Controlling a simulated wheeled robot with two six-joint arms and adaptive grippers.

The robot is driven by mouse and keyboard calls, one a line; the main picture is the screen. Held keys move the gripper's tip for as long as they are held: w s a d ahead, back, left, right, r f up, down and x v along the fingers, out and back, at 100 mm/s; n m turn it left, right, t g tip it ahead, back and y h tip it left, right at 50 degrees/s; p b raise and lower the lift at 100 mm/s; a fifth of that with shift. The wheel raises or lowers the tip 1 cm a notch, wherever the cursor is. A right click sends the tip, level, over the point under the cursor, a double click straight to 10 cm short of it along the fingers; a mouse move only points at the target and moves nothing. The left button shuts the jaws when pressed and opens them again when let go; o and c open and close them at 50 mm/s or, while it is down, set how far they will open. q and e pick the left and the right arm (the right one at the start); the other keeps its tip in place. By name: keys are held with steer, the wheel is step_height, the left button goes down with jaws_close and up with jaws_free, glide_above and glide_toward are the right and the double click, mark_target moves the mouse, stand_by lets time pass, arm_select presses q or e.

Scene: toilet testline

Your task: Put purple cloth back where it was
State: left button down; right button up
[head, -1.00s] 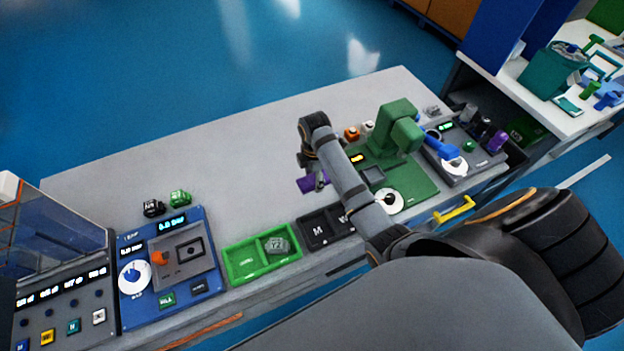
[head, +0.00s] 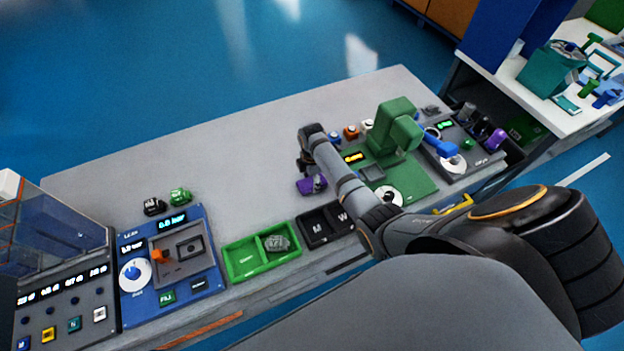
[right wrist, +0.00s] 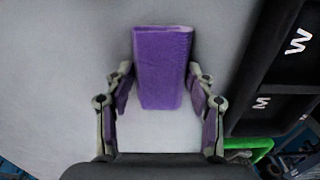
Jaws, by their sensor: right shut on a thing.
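The purple cloth (head: 306,186) is at the middle of the grey bench, below my right wrist. In the right wrist view the cloth (right wrist: 163,66) is a folded purple block with its near end between the fingertips. My right gripper (right wrist: 162,82) is shut on the cloth; its fingers carry purple pads. In the head view my own arm hides most of the right gripper (head: 309,172). I cannot tell whether the cloth touches the bench. My left gripper is not in view.
A black tray marked M and W (head: 318,229) and a green two-compartment tray (head: 240,262) lie along the front edge. A green machine (head: 394,135) stands right of my forearm; a blue panel (head: 140,306) is at left. The back left bench is clear.

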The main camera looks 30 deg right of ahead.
mark_target(312, 181)
steer(key=o, duration=1)
steer(key=shift+f, duration=0.1)
steer(key=shift+r, duration=0.25)
step_height(312, 181, up, 12)
steer(key=shift+f+b, duration=0.1)
steer(key=shift+b, duration=0.2)
